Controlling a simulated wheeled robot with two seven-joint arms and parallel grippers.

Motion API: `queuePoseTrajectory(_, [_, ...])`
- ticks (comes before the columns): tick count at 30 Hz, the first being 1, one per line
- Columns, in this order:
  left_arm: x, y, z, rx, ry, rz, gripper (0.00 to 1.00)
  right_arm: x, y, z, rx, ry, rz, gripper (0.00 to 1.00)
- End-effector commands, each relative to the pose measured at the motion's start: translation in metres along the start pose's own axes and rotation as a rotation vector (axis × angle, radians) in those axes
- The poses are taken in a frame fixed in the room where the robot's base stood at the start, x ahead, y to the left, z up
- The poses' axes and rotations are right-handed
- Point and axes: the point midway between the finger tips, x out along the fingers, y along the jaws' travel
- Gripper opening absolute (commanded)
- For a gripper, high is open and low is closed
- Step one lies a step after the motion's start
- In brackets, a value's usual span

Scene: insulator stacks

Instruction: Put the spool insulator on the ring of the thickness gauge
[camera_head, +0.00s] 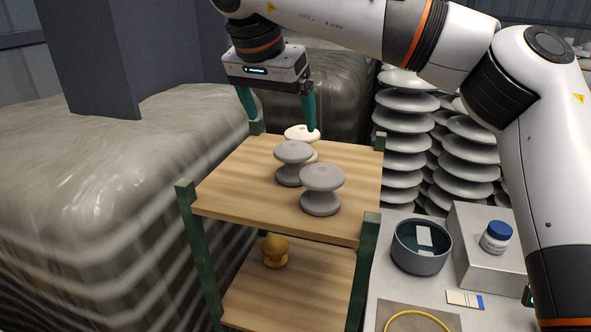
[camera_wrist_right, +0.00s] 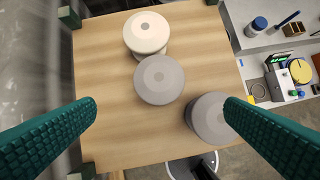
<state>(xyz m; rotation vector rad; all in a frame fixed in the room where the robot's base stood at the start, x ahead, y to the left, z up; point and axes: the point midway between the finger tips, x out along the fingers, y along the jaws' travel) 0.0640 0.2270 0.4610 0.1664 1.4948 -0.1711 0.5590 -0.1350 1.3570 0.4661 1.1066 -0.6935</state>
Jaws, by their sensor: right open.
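Three spool-shaped insulators stand upright on the wooden top shelf: a cream one (camera_head: 300,133) at the back, a grey one (camera_head: 294,153) in the middle and another grey one (camera_head: 321,188) in front. In the right wrist view the cream one (camera_wrist_right: 147,33), middle grey one (camera_wrist_right: 159,80) and other grey one (camera_wrist_right: 210,117) show from above. My right gripper (camera_head: 279,112) is open and empty above the shelf's back; its fingertips (camera_wrist_right: 161,106) are wide apart. An instrument with a yellow disc (camera_wrist_right: 299,71) is at the right wrist view's right edge; I cannot tell whether it is the thickness gauge. My left gripper is out of view.
An orange knob-shaped piece (camera_head: 275,251) sits on the lower shelf. Green posts (camera_head: 366,250) rise at the shelf corners. A dark bowl (camera_head: 421,246), a blue-capped jar (camera_head: 496,237) and a yellow ring (camera_head: 418,315) are at right. Stacked disc insulators (camera_head: 402,140) stand behind; wrapped bales (camera_head: 90,190) at left.

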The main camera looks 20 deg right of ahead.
Motion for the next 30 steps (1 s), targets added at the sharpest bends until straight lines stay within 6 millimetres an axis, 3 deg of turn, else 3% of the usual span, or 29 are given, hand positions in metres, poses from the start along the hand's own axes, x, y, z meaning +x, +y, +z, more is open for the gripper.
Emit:
queuePoseTrajectory(7, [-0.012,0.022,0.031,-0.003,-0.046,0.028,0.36,0.042,-0.001,0.001,0.0,0.004,-0.003,0.93])
queuePoseTrajectory(16, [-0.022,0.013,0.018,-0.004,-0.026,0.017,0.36,0.067,-0.003,0.005,0.0,0.005,-0.003,0.93])
queuePoseTrajectory(24, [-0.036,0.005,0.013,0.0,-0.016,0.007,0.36,0.104,-0.005,0.008,0.0,0.005,-0.002,0.93])
queuePoseTrajectory(30, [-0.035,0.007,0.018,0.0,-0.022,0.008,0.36,0.109,-0.004,0.007,0.001,0.003,0.0,0.93])
